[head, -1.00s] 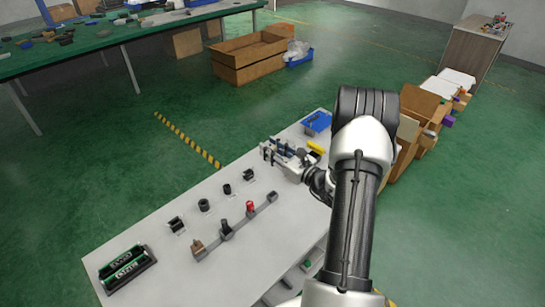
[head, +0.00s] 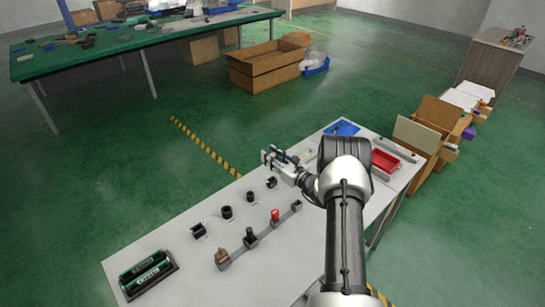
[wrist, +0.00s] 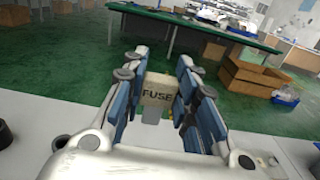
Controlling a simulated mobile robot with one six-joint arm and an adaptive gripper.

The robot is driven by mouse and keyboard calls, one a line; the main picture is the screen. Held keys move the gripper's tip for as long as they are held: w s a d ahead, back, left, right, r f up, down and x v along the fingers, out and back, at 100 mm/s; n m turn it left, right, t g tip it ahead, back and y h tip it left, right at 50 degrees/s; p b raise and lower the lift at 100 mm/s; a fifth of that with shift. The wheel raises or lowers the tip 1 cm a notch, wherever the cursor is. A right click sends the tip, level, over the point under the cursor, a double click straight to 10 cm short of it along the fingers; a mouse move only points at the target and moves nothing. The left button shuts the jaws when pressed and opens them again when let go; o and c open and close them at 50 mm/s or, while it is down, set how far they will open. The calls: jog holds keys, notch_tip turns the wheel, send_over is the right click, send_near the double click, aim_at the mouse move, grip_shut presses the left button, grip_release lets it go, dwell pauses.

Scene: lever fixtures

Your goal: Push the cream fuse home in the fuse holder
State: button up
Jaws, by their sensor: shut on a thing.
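The cream fuse (wrist: 157,90), a block marked FUSE, stands upright between the blue-padded fingers of my gripper (wrist: 160,98) in the wrist view. My gripper is shut on it. A pale grey piece (wrist: 152,116) shows just below the fuse; I cannot tell whether it is part of the fuse or of the fuse holder. In the head view my gripper (head: 272,157) is over the far edge of the white bench. The fuse is too small to make out there. I cannot clearly pick out the fuse holder, nor how deep the fuse sits.
On the white bench (head: 185,283) are several black fixtures (head: 226,212), a rail of levers with a red one (head: 275,215), and a green-and-black double unit (head: 147,271). A blue tray (head: 342,128) and a red tray (head: 385,161) lie beyond my arm.

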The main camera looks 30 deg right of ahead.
jog(key=shift+b, duration=0.3)
notch_tip(320, 180, down, 6)
jog(key=b, duration=0.5)
jog(key=shift+r, duration=0.1)
jog(key=shift+b, duration=0.7)
dwell(1.4)
dwell(0.4)
jog(key=shift+f+b, duration=0.45)
jog(key=shift+f, duration=0.05)
jog(key=shift+f+b, duration=1.1)
jog(key=shift+f, duration=0.25)
jog(key=shift+r, duration=0.1)
jog(key=shift+r+p, duration=0.75)
jog(key=shift+r, duration=0.75)
